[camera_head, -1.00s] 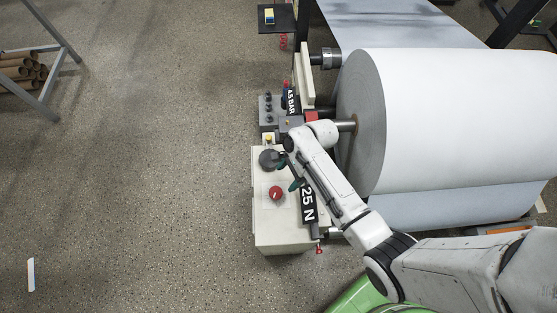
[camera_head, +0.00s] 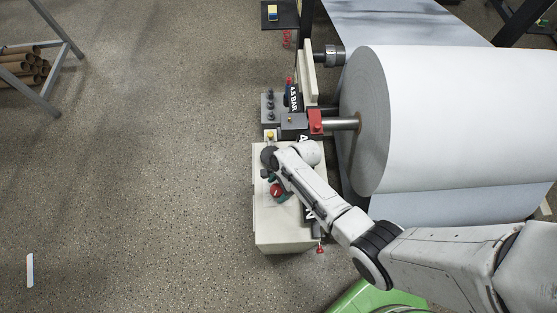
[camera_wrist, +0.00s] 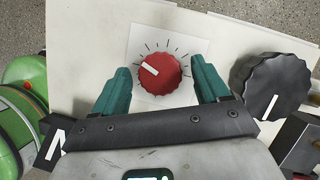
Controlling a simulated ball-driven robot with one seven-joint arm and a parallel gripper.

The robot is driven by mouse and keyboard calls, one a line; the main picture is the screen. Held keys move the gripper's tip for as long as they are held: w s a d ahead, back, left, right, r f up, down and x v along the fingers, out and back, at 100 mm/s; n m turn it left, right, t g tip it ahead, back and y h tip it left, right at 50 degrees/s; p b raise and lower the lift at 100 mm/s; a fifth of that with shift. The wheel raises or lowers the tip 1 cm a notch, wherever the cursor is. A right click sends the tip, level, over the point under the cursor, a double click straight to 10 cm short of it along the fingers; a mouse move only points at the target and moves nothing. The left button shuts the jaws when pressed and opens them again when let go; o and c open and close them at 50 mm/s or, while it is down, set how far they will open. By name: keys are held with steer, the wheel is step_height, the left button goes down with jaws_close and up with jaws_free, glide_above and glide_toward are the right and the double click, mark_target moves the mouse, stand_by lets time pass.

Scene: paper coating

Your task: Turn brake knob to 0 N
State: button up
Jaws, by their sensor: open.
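A red knob (camera_wrist: 160,75) with a white pointer mark sits on a white plate with dark tick marks. In the wrist view its pointer is toward the upper left. In the head view the red knob (camera_head: 277,189) is on top of the cream cabinet (camera_head: 285,236), partly covered by my gripper. My gripper (camera_wrist: 160,67) is open, its teal fingers on either side of the knob with gaps showing. In the head view my gripper (camera_head: 275,186) is over the knob. The black display (camera_head: 310,214) is mostly hidden by my arm; only its N shows.
A larger black knob (camera_wrist: 273,85) with a white mark stands right of the fingers in the wrist view. A big paper roll (camera_head: 455,120) is right of the cabinet. A red block (camera_head: 315,121) is on the roll's shaft. The floor at left is open.

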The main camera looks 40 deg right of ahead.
steer(key=shift+c, duration=0.2)
steer(key=c, duration=1)
steer(key=n+g, duration=0.1)
steer(key=n, duration=0.1)
steer(key=n+g, duration=0.1)
steer(key=n, duration=0.2)
steer(key=shift+w+b, duration=0.2)
steer(key=shift+b, duration=0.2)
steer(key=n+g, duration=0.1)
steer(key=n, duration=0.2)
steer(key=n+h+b, duration=0.1)
steer(key=n, duration=0.1)
steer(key=shift+w+n+g, duration=0.15)
steer(key=shift+n+g, duration=0.25)
steer(key=n+h, duration=0.1)
steer(key=n, duration=0.1)
steer(key=n+g+b, duration=0.1)
steer(key=n, duration=0.2)
steer(key=shift+a+n+h, duration=0.2)
steer(key=shift+n+h, duration=0.1)
steer(key=shift+h, duration=0.1)
steer(key=n+h, duration=0.1)
steer(key=n, duration=0.2)
steer(key=n+h, duration=0.1)
steer(key=n, duration=0.1)
steer(key=shift+a+n+g, duration=0.15)
steer(key=shift+n+g, duration=0.15)
steer(key=shift+n, duration=0.1)
